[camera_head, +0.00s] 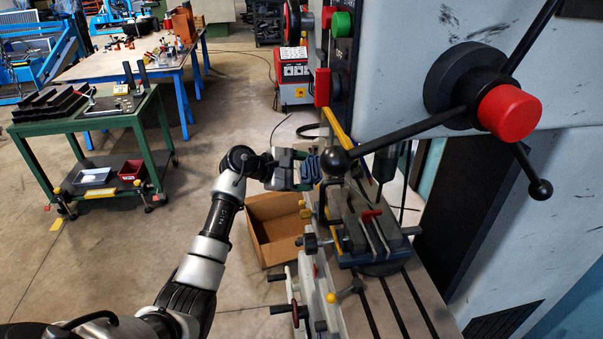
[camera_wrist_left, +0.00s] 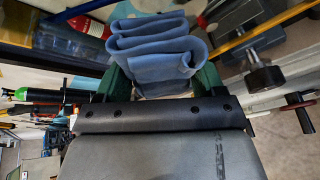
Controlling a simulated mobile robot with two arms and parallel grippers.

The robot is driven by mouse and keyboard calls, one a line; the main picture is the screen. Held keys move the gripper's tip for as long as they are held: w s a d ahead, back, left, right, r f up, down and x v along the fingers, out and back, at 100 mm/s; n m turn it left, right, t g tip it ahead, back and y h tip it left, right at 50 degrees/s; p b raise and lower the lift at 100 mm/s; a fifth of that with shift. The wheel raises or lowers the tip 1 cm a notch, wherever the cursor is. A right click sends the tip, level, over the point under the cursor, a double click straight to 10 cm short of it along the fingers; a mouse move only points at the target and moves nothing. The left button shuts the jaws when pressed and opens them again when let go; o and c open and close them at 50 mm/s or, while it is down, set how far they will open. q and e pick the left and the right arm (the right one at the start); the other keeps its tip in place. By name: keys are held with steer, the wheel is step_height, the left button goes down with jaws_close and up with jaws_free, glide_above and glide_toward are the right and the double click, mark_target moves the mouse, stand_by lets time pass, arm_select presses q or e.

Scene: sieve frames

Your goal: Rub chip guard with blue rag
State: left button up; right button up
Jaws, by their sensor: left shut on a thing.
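My left gripper (camera_head: 299,169) is shut on a folded blue rag (camera_head: 311,169), beside the drill press. In the left wrist view the rag (camera_wrist_left: 152,50) is folded in several layers between green fingers. What looks like the chip guard (camera_head: 338,129) is a yellow-edged part just right of the rag, above the vise. A yellow edge also shows to the right of the rag in the left wrist view (camera_wrist_left: 262,32). The guard's panel is hard to make out, and I cannot tell whether the rag touches it. My right gripper is not in view.
A black lever with a ball knob (camera_head: 338,161) and red hub (camera_head: 509,113) reaches across near the rag. A vise (camera_head: 365,225) sits on the slotted table (camera_head: 405,302) below. A cardboard box (camera_head: 275,228) stands on the floor. A green cart (camera_head: 85,120) is at left.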

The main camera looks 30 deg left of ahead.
arm_select(q)
steer(key=shift+w+d+b, duration=0.3)
steer(key=shift+w+d, duration=0.1)
steer(key=shift+d, duration=0.15)
steer(key=shift+s+d, duration=0.1)
